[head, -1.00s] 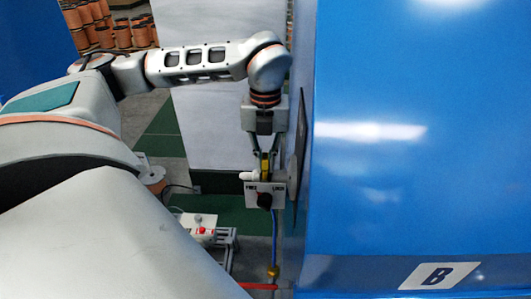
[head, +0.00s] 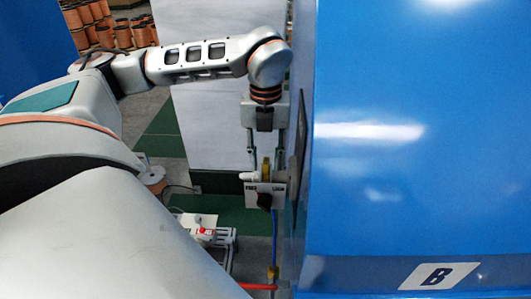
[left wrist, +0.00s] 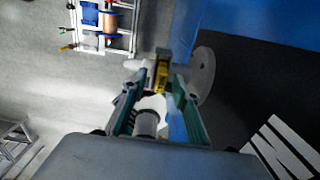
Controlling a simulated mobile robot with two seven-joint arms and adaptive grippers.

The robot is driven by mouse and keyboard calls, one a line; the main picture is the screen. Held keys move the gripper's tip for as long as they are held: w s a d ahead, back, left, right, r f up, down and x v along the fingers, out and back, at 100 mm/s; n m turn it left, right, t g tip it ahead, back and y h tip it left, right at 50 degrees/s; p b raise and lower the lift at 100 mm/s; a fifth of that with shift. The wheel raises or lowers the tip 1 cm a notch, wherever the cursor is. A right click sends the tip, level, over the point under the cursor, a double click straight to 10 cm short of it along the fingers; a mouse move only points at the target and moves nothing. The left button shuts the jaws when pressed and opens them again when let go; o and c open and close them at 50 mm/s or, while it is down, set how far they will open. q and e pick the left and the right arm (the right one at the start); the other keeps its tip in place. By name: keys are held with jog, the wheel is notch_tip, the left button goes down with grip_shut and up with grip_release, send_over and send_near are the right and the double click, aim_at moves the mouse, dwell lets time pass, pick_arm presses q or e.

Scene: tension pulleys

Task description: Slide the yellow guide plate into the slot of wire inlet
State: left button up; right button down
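The yellow guide plate (head: 266,167) stands upright at the top of the wire inlet (head: 279,189), a pale block with FREE and LOCK lettering and a dark knob. It appears seated there, but its lower end is hidden, so I cannot tell how deep. In the left wrist view, the yellow plate (left wrist: 162,77) shows beyond my fingertips. My left gripper (head: 265,155) points down just above it. Its fingers are spread on both sides of the plate, apart from it. My right gripper is not in view.
A big blue cabinet (head: 420,180) marked B stands close to the right. A grey disc (left wrist: 204,76) sits beside the inlet. A blue wire (head: 274,240) hangs below it. Copper spools (head: 105,30) stand in the back left.

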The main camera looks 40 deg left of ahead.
pick_arm(q)
notch_tip(320, 180, up, 11)
dwell(0.4)
dwell(0.5)
